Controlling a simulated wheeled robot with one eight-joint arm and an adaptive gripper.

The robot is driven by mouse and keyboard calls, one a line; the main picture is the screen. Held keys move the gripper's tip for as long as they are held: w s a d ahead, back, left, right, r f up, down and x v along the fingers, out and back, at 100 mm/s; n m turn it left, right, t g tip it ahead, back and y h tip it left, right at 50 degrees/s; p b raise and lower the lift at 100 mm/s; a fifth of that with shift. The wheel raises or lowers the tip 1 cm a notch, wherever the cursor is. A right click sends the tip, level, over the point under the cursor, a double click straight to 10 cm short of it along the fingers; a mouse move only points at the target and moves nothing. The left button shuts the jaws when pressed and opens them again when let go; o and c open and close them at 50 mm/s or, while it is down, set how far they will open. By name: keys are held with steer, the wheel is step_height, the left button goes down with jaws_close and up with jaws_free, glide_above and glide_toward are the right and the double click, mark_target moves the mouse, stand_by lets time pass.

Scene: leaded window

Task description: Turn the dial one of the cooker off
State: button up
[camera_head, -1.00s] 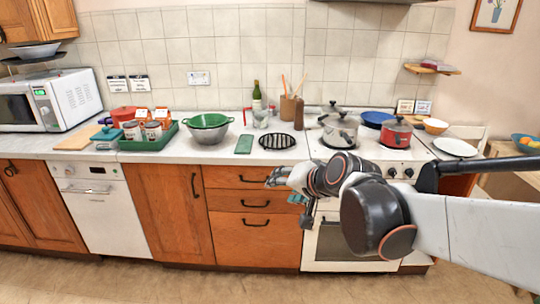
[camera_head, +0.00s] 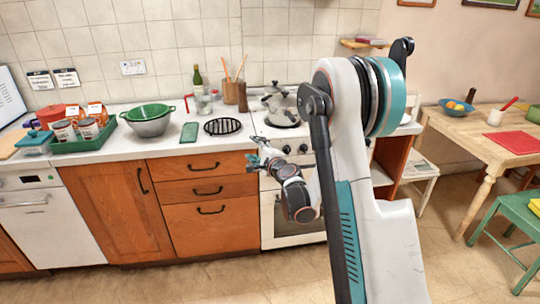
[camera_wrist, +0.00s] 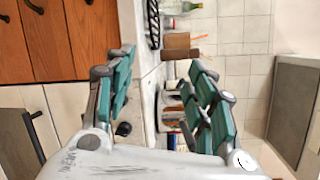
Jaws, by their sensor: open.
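The white cooker (camera_head: 292,222) stands right of the wooden drawers, with dark round dials (camera_head: 286,150) along its front panel. My arm hides part of the panel, and I cannot tell which dial is dial one or how it is set. My gripper (camera_head: 257,160) is in front of the cooker's left end, left of the visible dials. In the wrist view my gripper (camera_wrist: 160,84) has its teal fingers wide apart with nothing between them. A black dial (camera_wrist: 124,129) shows there near the left finger, apart from it.
A steel pot (camera_head: 283,106) stands on the hob. A black grate (camera_head: 222,126), a green bowl (camera_head: 148,112) and a green tray (camera_head: 78,145) are on the worktop to the left. A wooden table (camera_head: 480,135) and a green chair (camera_head: 515,215) stand at the right. The floor before the drawers is clear.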

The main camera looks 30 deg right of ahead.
steer(key=d+f+m+h, duration=0.4)
steer(key=d+f+m, duration=0.5)
steer(key=f, duration=0.5)
steer(key=d+r+b+x, duration=0.1)
steer(key=b+x, duration=0.2)
steer(key=x, duration=1)
steer(key=shift+w+d+n+t, duration=0.2)
steer(key=shift+w+n+t, duration=0.1)
steer(key=shift+t, duration=0.1)
steer(key=shift+r, duration=0.2)
steer(key=c, duration=1)
